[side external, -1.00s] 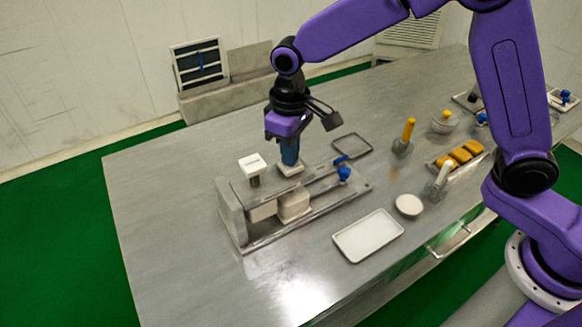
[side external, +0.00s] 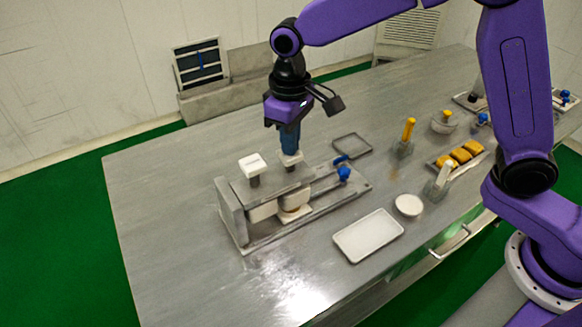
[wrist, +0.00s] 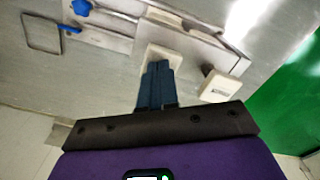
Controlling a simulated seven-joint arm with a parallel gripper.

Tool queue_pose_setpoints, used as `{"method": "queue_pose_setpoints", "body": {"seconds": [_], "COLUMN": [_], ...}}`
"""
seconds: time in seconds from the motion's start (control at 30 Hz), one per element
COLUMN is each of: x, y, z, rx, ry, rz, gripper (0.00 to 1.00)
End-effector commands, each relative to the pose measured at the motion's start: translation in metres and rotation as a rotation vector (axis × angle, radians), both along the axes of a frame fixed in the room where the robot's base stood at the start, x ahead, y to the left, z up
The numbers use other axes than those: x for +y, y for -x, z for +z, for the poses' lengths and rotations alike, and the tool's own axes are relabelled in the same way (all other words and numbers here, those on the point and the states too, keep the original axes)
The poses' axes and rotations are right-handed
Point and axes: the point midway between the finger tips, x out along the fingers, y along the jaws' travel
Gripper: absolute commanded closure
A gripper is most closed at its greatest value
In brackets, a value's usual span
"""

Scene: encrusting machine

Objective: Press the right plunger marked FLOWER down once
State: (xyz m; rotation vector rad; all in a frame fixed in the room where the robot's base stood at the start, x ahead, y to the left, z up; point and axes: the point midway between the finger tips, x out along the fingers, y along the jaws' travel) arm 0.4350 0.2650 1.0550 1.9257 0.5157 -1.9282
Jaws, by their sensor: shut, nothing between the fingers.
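The encrusting machine (side external: 238,222) stands on the steel table with two white-capped plungers on top. The right plunger (side external: 293,160) is raised, with its dark stem showing under the cap. The left plunger (side external: 251,164) is also raised; its cap shows in the wrist view (wrist: 220,86) with small lettering too blurred to read. My gripper (side external: 289,151) is shut and empty, pointing down directly over the right plunger's cap. Its blue fingers (wrist: 158,68) cover part of that cap in the wrist view. I cannot tell whether the fingertips touch it. A pale block (side external: 296,199) sits below, over a cream round piece (side external: 293,215).
Blue knobs (side external: 343,173) sit at the machine's right end. A wire-framed tray (side external: 352,145) lies behind, and a white tray (side external: 367,235) and round white dish (side external: 408,205) lie to the right. Farther right are tools and a tray of yellow-brown pieces. The left table area is clear.

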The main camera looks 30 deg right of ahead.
Motion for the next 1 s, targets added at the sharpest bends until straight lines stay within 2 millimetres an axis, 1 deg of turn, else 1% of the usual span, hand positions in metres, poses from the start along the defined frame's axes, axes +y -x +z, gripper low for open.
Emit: {"method": "queue_pose_setpoints", "body": {"seconds": [1.0], "x": [0.0], "y": [0.0], "z": [0.06], "rx": [-0.002], "ry": [-0.001], "rz": [0.0], "gripper": [1.0]}}
